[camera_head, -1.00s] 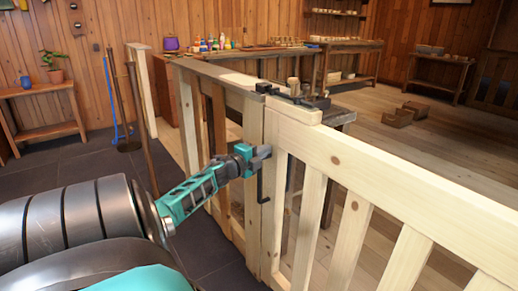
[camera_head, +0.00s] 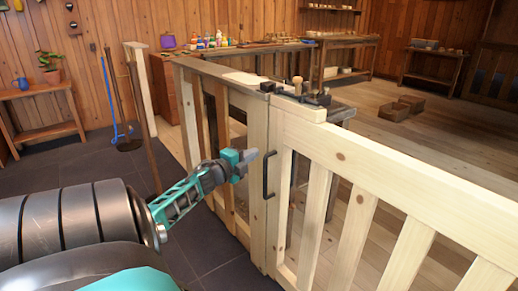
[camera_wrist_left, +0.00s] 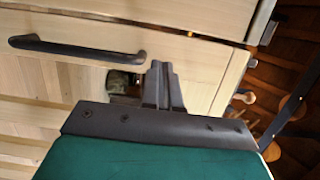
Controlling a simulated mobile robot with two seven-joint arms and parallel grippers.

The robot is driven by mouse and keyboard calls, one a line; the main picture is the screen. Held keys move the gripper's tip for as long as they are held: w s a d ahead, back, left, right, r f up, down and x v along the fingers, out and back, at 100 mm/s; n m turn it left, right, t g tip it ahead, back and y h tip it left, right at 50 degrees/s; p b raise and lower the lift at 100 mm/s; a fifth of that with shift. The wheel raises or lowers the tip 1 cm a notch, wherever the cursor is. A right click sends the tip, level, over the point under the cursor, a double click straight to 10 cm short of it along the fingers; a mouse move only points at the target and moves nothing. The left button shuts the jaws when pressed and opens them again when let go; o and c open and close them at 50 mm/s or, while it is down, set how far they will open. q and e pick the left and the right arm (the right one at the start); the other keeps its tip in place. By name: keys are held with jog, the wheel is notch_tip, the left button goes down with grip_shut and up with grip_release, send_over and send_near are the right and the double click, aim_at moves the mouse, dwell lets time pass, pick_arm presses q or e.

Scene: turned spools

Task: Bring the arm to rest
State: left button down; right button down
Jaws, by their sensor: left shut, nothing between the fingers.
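My left gripper (camera_head: 250,157) is shut and empty in the head view. It is beside the pale wooden gate (camera_head: 342,151), left of the gate's black handle (camera_head: 268,174), and apart from it. In the left wrist view the gripper's two fingers (camera_wrist_left: 162,78) are together with nothing between them. The handle (camera_wrist_left: 78,48) shows there to the left of the fingers, on the pale gate wood. My right gripper is not in view.
A side table (camera_head: 40,116) with a plant (camera_head: 50,66) is at the left wall. Brooms (camera_head: 116,100) stand near a pale post (camera_head: 141,90). Dark floor tiles at the lower left are clear.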

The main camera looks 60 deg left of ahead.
pick_arm(q)
jog(key=s+p, duration=0.1)
jog(key=s, duration=0.5)
jog(key=shift+s, duration=0.4)
jog(key=shift+d+f, duration=0.1)
jog(key=shift+d, duration=0.05)
